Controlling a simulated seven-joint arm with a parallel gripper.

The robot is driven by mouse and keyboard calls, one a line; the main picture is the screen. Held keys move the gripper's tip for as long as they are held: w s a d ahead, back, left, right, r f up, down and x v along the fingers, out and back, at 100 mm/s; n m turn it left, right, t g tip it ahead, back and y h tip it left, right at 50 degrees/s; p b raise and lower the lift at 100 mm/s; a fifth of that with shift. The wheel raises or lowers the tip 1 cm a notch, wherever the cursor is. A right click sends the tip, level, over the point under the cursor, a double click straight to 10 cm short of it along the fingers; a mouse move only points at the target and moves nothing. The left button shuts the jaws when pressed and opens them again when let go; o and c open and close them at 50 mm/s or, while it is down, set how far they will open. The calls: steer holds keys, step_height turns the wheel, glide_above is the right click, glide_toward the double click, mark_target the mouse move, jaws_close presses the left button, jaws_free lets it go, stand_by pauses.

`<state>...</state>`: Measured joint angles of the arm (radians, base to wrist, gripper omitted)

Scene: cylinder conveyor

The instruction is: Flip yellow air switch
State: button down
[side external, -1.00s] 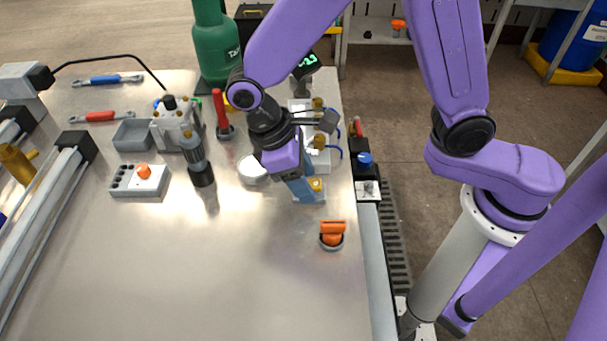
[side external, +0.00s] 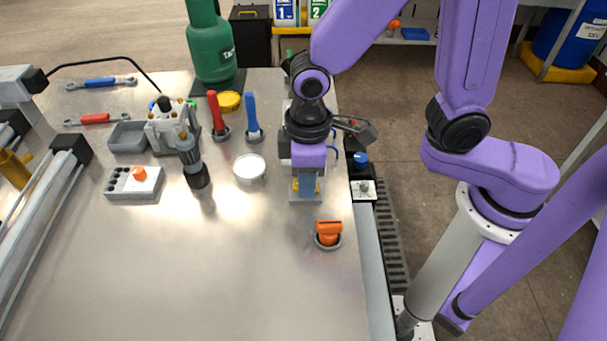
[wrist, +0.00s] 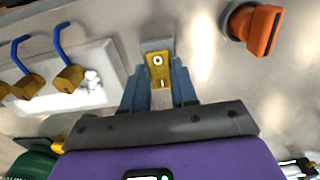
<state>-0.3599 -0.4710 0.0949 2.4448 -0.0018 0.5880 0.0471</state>
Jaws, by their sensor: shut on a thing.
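The yellow air switch (wrist: 158,69), a rocker marked O and I on a grey base, shows in the wrist view between the two blue-grey fingers of my gripper (wrist: 158,86). The fingers are shut on its sides. In the side view my gripper (side external: 306,188) points straight down over the switch near the bench's right edge. Only small yellow bits of the switch (side external: 318,187) show there beside the fingers; the rest is hidden behind them.
An orange rotary knob (side external: 328,233) stands just in front of the gripper. Red (side external: 217,114) and blue (side external: 252,117) upright levers, a round white-topped part (side external: 249,168) and a button box (side external: 134,182) are to the left. The front of the bench (side external: 200,270) is clear.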

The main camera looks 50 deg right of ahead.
stand_by(0.4)
steer(key=c, duration=0.9)
jaws_free()
steer(key=shift+r, duration=0.1)
steer(key=r, duration=1.7)
steer(key=shift+s+d+r, duration=0.15)
steer(key=shift+s+d, duration=0.1)
steer(key=shift+d, duration=0.05)
steer(key=s+d+f+n, duration=0.1)
steer(key=s+d+f, duration=0.2)
steer(key=d, duration=0.2)
steer(key=s+d+f+n, duration=0.1)
steer(key=s+d+f, duration=0.3)
steer(key=d, duration=0.1)
steer(key=s+d+f+n, duration=0.1)
steer(key=s+d+f, duration=0.2)
steer(key=d, duration=0.3)
steer(key=shift+s+f+n, duration=0.3)
steer(key=shift+s+f, duration=0.05)
steer(key=shift+s, duration=0.3)
